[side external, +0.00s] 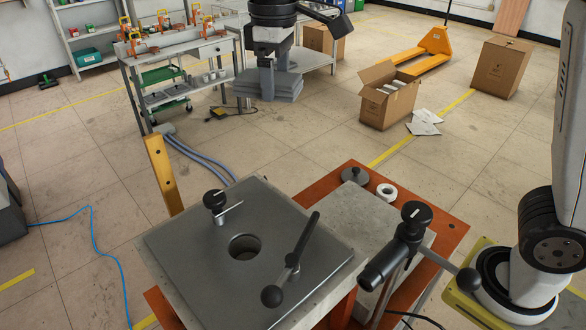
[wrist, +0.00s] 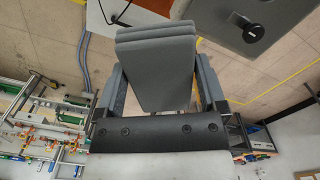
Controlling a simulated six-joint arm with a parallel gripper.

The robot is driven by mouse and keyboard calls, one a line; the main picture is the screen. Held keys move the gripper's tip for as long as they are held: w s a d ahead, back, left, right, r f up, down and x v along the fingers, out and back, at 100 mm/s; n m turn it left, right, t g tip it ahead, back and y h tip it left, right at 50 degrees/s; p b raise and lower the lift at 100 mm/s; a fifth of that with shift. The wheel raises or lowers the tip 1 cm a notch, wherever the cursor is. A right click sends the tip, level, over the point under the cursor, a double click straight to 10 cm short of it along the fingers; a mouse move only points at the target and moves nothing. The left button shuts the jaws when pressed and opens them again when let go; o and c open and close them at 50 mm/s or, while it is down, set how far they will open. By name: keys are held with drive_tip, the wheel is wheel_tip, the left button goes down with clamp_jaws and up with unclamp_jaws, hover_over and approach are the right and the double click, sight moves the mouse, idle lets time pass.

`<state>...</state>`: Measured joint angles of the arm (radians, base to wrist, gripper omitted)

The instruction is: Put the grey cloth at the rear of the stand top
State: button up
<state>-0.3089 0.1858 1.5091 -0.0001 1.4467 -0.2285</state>
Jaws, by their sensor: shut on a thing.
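The grey cloth (side external: 268,86), a thick folded stack, hangs in my gripper (side external: 267,68) high at the back of the side view, well away from the orange stand top (side external: 448,226). In the wrist view the cloth (wrist: 158,68) fills the space between the two fingers of my gripper (wrist: 160,75), which is shut on it. The fingertips are partly hidden by the cloth in the side view. The orange top is largely covered by a grey block (side external: 370,215) and a grey metal plate (side external: 185,245) with a round hole.
A grey disc (side external: 355,175) and white ring (side external: 386,192) lie at the orange top's rear. Black-knobbed clamps (side external: 290,262) rise from the plate and block. A yellow upright (side external: 163,175) stands at left. Behind are a workbench (side external: 185,45) and an open carton (side external: 387,97).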

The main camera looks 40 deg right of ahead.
drive_tip(key=s+d+m, duration=0.2)
drive_tip(key=s+d, duration=0.1)
drive_tip(key=d, duration=0.7)
drive_tip(key=s+d+m, duration=0.1)
drive_tip(key=s+d, duration=0.2)
drive_tip(key=d, duration=0.8)
drive_tip(key=s+d+f+m, duration=0.2)
drive_tip(key=s+d+m, duration=0.1)
drive_tip(key=s+d, duration=1.1)
wheel_tip(320, 180, down, 29)
drive_tip(key=s+a, duration=0.1)
drive_tip(key=a, duration=0.1)
drive_tip(key=shift+s+a+f, duration=0.15)
drive_tip(key=shift+a+f, duration=0.05)
drive_tip(key=shift+f, duration=0.1)
drive_tip(key=shift+f, duration=1.9)
drive_tip(key=shift+f, duration=0.1)
